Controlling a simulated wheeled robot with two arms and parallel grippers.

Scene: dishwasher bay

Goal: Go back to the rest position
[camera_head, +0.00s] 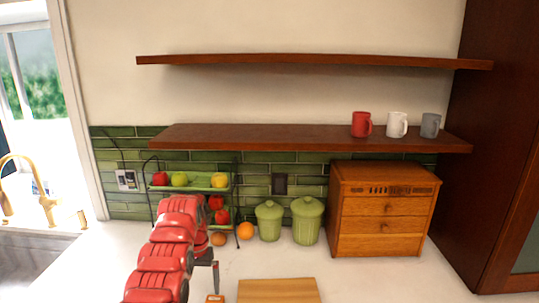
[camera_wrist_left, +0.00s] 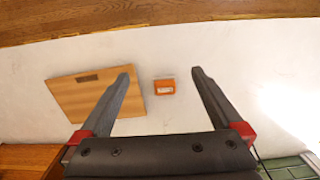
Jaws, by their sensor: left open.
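My left arm, red and jointed, comes into the head view at the lower left and reaches over the white counter. My left gripper (camera_head: 212,272) shows there as dark fingers, partly hidden by the arm. In the left wrist view my left gripper (camera_wrist_left: 162,72) is open, with both grey fingers spread and nothing held. A small orange block (camera_wrist_left: 165,87) lies on the counter beyond the gap between the fingers; its edge also shows at the bottom of the head view (camera_head: 214,299). My right gripper is in neither view.
A wooden board (camera_head: 280,291) lies on the counter. A fruit rack (camera_head: 190,187), two green canisters (camera_head: 306,222) and a wooden drawer box (camera_head: 384,216) stand along the wall. Red, white and grey mugs (camera_head: 397,124) stand on the lower shelf (camera_head: 270,138). A sink (camera_head: 30,262) is at left.

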